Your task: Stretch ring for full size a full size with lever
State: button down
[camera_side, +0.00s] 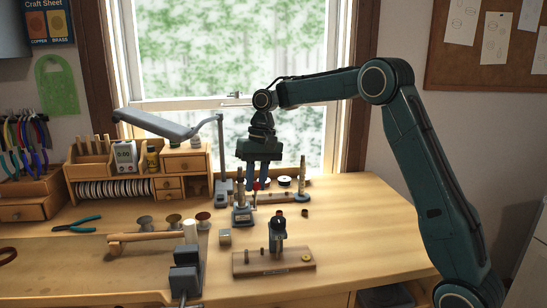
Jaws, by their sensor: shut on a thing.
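My gripper (257,187) hangs over the bench, pointing down, with its blue fingers shut around the red knob (256,185) of a lever. The lever belongs to what looks like the ring stretcher (242,214), a grey base with an upright stepped mandrel, just left of the fingers. The mandrel stands upright. The ring is too small to make out at this distance, so I cannot tell whether it sits on the mandrel. The lever's lower part is partly hidden by the stretcher and the fingers.
A wooden board (245,268) with a dark upright tool (278,238) stands in front. A second stepped mandrel (301,182) is behind right. A lamp (160,125) hangs left of my gripper. The right bench is clear.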

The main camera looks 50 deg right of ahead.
jog(key=shift+d+f, duration=0.15)
jog(key=shift+d, duration=0.1)
jog(key=c, duration=1.2)
grip_release()
jog(key=shift+c, duration=0.2)
jog(key=shift+a, duration=0.1)
jog(key=shift+s+a, duration=0.15)
jog(key=shift+s, duration=0.05)
